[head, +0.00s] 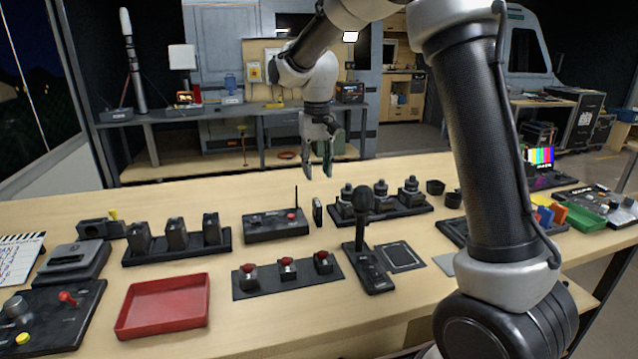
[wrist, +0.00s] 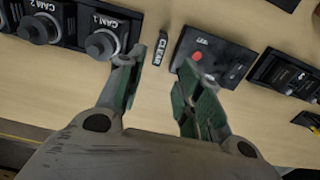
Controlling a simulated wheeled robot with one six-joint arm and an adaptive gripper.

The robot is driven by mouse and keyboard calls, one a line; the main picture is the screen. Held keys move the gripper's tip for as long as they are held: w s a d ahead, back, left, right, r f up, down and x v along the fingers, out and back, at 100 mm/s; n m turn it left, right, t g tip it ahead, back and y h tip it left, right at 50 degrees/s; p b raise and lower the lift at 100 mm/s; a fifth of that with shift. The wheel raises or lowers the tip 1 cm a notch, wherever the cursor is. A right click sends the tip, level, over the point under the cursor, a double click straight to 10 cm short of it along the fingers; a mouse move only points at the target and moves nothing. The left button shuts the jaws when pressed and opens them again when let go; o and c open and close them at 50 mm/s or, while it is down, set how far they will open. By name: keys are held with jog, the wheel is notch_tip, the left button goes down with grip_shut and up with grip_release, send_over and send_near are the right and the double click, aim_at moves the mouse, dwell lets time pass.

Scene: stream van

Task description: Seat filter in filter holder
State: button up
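A small thin dark piece lettered CLEAR, which looks like the filter (wrist: 161,48), stands on the wooden table between a black box with a red button and the camera rack. It also shows in the head view (head: 317,211), upright on edge. My gripper (head: 318,172) hangs above and behind it, fingers pointing down. In the wrist view my gripper (wrist: 158,72) is open and empty, its green-padded fingertips apart, with the filter beyond the gap between them. I cannot tell surely which fixture is the filter holder; a black block with a yellow knob (head: 92,229) stands at the left.
The red-button box (head: 277,226) with an antenna and the camera rack (head: 382,205) flank the filter closely. A microphone (head: 364,205) stands in front. A red tray (head: 163,305), a three-button panel (head: 288,276) and a slotted grey box (head: 70,262) lie nearer. The table behind is clear.

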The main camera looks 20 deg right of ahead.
jog(key=s+d+r+t, duration=0.1)
jog(key=s+d+r, duration=0.2)
jog(key=s, duration=0.4)
jog(key=s+d+r+t, duration=0.1)
jog(key=s+d+r, duration=0.2)
jog(key=s+d, duration=0.2)
jog(key=s+d+r+t, duration=0.1)
jog(key=s+d+r, duration=0.2)
jog(key=s, duration=0.6)
jog(key=shift+s+d+r, duration=0.3)
jog(key=shift+s+d, duration=0.1)
jog(key=shift+d, duration=0.4)
jog(key=shift+o, duration=0.9)
jog(key=s+d+f+t, duration=0.1)
jog(key=s+d+f, duration=0.1)
jog(key=s, duration=0.7)
jog(key=shift+s+d+f, duration=0.35)
jog(key=o, duration=0.3)
jog(key=shift+s+f, duration=0.1)
jog(key=shift+s, duration=0.15)
jog(key=o, duration=0.4)
jog(key=m+g, duration=0.4)
jog(key=m, duration=1.4)
send_over(317, 202)
notch_tip(317, 202, down, 10)
jog(key=shift+d+f, duration=0.15)
jog(key=shift+f, duration=3.8)
